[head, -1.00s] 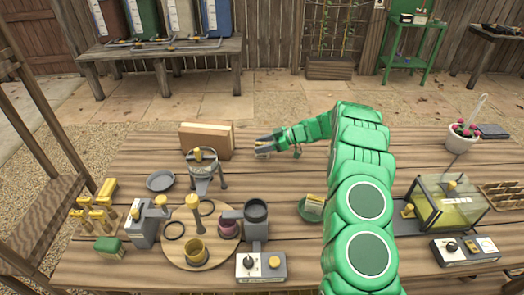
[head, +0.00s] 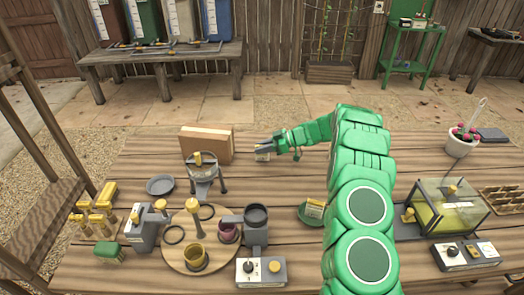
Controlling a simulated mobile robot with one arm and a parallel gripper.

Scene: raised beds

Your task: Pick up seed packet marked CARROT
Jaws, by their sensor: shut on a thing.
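My gripper (head: 265,147), at the end of the green arm, is over the back middle of the wooden table, just right of a brown box. It is shut on a small pale and yellow packet (head: 262,156). The packet is partly hidden by the jaws, and its lettering is too small to read, so I cannot tell whether it says CARROT. I cannot tell whether it still touches the table. Another yellow packet-like thing (head: 314,207) stands on a green dish (head: 308,219) beside my arm.
A brown box (head: 206,144) stands left of my gripper. A tripod stand (head: 203,172), a grey dish (head: 160,185) and a round wooden board (head: 176,255) with cups are nearer. A glass tank (head: 448,207) and a flower pot (head: 460,145) are at right. The table's back middle is mostly clear.

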